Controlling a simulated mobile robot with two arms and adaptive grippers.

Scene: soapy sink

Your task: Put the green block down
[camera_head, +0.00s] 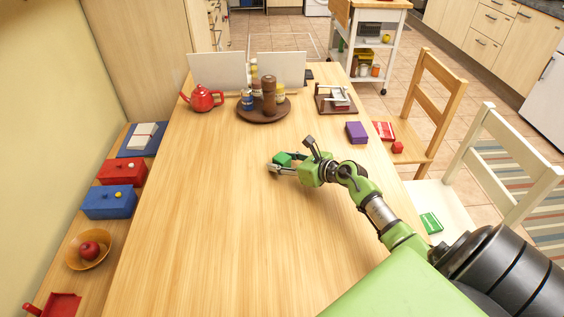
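The small green block (282,158) is near the middle of the wooden table, just beyond the hand of my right arm. My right gripper (290,155) reaches in from the lower right, low over the table. Its two fingers are spread wide, one pointing up and the other pointing left beside the block. The block lies between the spread fingers, close to the left one. It looks to be resting on the table, but I cannot tell whether it touches a finger. My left gripper is not in view.
A purple box (356,132) lies right of my gripper. Behind stand a round brown tray (265,117) with bottles, a red teapot (202,98) and a dark stand (335,99). The table's left and front parts are clear. Chairs (437,90) stand along the right edge.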

